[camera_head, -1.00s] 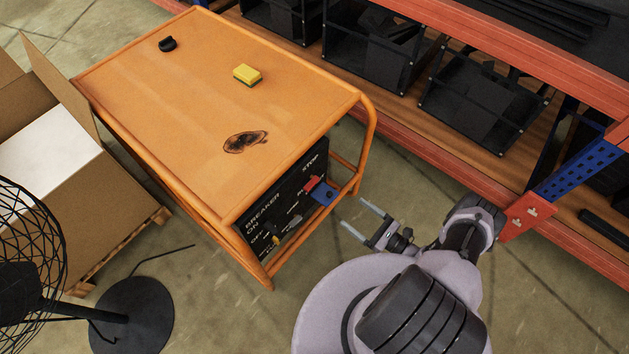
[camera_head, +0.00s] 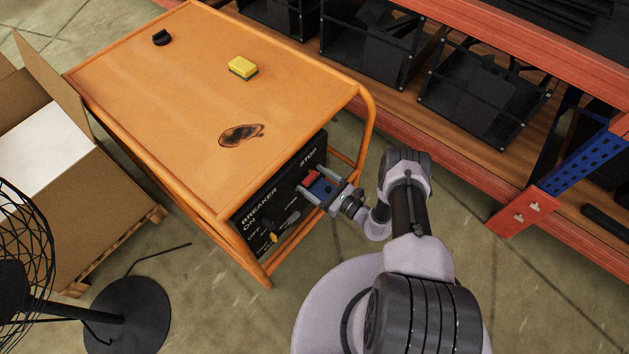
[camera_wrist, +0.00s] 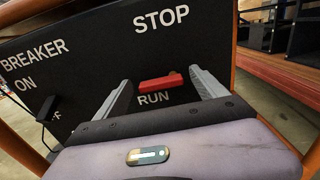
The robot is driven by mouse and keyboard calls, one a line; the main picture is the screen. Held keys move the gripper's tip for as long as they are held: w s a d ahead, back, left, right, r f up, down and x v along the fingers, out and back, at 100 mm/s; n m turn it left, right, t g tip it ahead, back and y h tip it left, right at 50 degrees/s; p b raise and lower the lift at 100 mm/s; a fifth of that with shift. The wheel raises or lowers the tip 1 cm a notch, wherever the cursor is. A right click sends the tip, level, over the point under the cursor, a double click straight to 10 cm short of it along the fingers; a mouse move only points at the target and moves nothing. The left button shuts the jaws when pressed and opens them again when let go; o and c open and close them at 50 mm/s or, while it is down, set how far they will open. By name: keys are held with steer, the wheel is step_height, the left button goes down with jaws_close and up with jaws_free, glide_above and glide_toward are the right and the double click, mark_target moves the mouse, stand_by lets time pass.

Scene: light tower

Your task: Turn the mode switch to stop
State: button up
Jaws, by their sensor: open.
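The mode switch is a red handle (camera_wrist: 160,82) on the black panel (camera_wrist: 75,75) at the end of an orange-framed machine. In the wrist view it lies nearly level, just above the word RUN and below STOP. In the head view the red handle (camera_head: 310,179) is partly covered, with a blue piece (camera_head: 321,189) beside it. My gripper (camera_wrist: 159,77) is open, with one finger on either side of the handle. A gap shows between each finger and the handle. My gripper (camera_head: 308,181) is at the panel in the head view.
A breaker lever (camera_wrist: 46,109) is left of the switch. The machine's orange top (camera_head: 190,100) bears a yellow sponge (camera_head: 243,67) and a black object (camera_head: 161,38). A fan (camera_head: 20,260) and cardboard box (camera_head: 90,210) stand left; a red rack (camera_head: 400,110) stands right.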

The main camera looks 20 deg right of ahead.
steer(key=c, duration=1.4)
steer(key=shift+m, duration=0.3)
steer(key=m+b, duration=0.3)
steer(key=shift+w+d+r+m, duration=0.1)
steer(key=shift+d+r+m, duration=0.1)
steer(key=shift+m, duration=0.1)
steer(key=m+b, duration=0.1)
steer(key=m, duration=0.1)
steer(key=m+b, duration=0.1)
steer(key=m, duration=0.1)
steer(key=shift+w+d+r+m, duration=0.15)
steer(key=shift+d+r+m, duration=0.05)
steer(key=shift+r+m, duration=0.15)
steer(key=shift+w+d+r+m, duration=0.1)
steer(key=shift+w+d+m, duration=0.1)
steer(key=shift+m, duration=1.3)
steer(key=shift+w+d+r+m, duration=0.1)
steer(key=shift+d+m, duration=0.1)
steer(key=shift+m, duration=1.25)
steer(key=shift+w+d+m, duration=0.15)
steer(key=shift+d+m, duration=0.05)
steer(key=shift+m, duration=1.3)
